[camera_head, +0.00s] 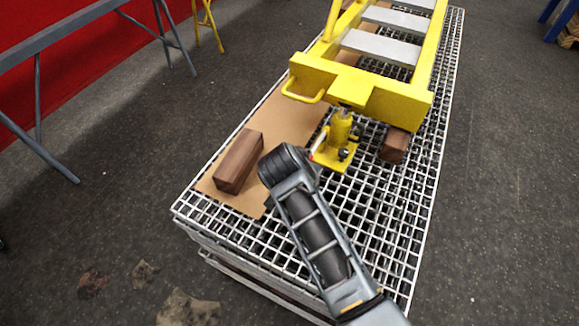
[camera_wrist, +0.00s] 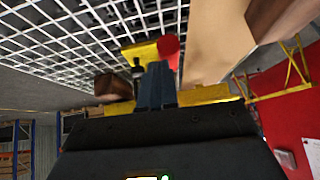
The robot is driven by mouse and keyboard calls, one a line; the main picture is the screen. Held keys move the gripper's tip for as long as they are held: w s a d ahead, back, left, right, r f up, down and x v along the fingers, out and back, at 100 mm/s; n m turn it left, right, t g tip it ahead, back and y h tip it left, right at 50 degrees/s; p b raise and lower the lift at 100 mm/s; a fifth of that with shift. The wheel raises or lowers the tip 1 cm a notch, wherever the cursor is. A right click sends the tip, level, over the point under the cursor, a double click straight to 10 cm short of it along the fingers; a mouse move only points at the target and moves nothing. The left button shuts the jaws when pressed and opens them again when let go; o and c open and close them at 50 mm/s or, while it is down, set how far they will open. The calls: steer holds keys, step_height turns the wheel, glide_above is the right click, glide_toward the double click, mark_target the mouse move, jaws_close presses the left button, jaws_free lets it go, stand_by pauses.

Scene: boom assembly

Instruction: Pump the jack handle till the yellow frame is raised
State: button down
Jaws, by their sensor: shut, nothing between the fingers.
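The yellow frame (camera_head: 375,96) lies along the mesh platform, with its near crossbeam over the yellow jack (camera_head: 341,128). The jack stands on its yellow base on the mesh. A short handle with a red end (camera_head: 312,154) shows at the jack's left side, close to my wrist. In the wrist view, my gripper (camera_wrist: 157,68) has its dark fingers together and empty. A red round part (camera_wrist: 168,46) and a yellow piece (camera_wrist: 140,53) show just past the fingertips. I cannot tell whether the fingers touch them. In the head view my wrist hides the fingers.
The white mesh platform (camera_head: 395,240) carries a cardboard sheet (camera_head: 285,115), a brown wooden block (camera_head: 239,162) at left and another block (camera_head: 395,146) right of the jack. Grey trestles (camera_head: 60,35) stand at left. The floor on the right is mostly clear.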

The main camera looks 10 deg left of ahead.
steer(key=v, duration=0.9)
steer(key=shift+s+f, duration=0.2)
steer(key=shift+s, duration=0.05)
steer(key=shift+a, duration=0.1)
